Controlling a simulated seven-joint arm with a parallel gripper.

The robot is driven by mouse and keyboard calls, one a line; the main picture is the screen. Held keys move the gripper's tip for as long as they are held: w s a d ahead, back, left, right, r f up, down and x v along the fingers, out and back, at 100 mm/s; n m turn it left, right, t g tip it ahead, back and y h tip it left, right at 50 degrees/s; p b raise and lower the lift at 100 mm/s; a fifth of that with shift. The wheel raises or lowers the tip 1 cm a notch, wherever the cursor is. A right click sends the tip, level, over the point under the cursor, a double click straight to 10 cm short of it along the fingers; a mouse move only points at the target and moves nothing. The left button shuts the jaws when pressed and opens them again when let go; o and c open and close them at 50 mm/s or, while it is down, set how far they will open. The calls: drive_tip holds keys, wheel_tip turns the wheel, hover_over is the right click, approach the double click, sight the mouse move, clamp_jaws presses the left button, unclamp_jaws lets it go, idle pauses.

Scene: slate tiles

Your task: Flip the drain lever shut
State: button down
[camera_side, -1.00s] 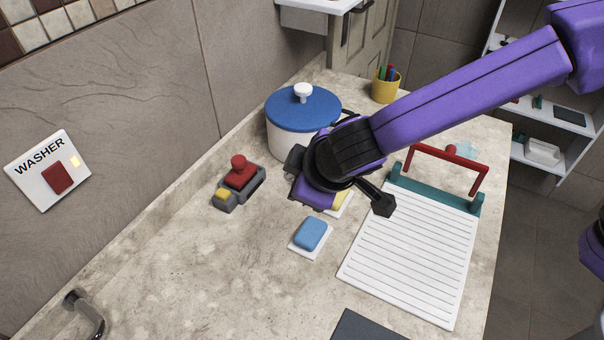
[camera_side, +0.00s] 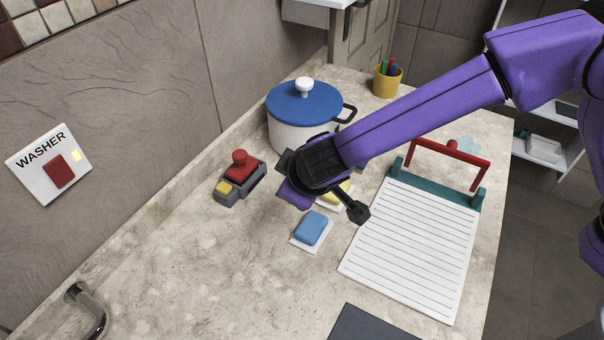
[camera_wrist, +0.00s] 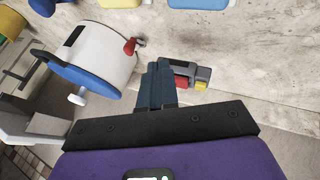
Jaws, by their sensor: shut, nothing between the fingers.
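A white pot (camera_side: 292,132) with a blue lid stands against the wall in the side view. In the wrist view the pot (camera_wrist: 105,50) shows a small red lever (camera_wrist: 130,46) beside a grey fitting low on its side. This looks like the drain lever; my arm hides it in the side view. Whether it is open or shut is unclear. My gripper (camera_wrist: 158,80) is shut and empty, its fingers appearing beside the pot and to the right of the lever in the wrist view. I see no contact with the lever.
A grey block with a red knob and yellow part (camera_side: 240,178) sits left of my gripper. A blue sponge (camera_side: 312,229) lies on a white tray in front, with a yellow one (camera_side: 338,192) partly hidden behind. A ridged white board (camera_side: 410,250) lies right.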

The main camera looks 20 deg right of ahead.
drive_tip(key=x, duration=0.5)
drive_tip(key=shift+w+f, duration=0.1)
drive_tip(key=shift+w+d, duration=0.75)
drive_tip(key=shift+w, duration=0.15)
drive_tip(key=shift+w+d, duration=0.45)
drive_tip(key=shift+w, duration=0.15)
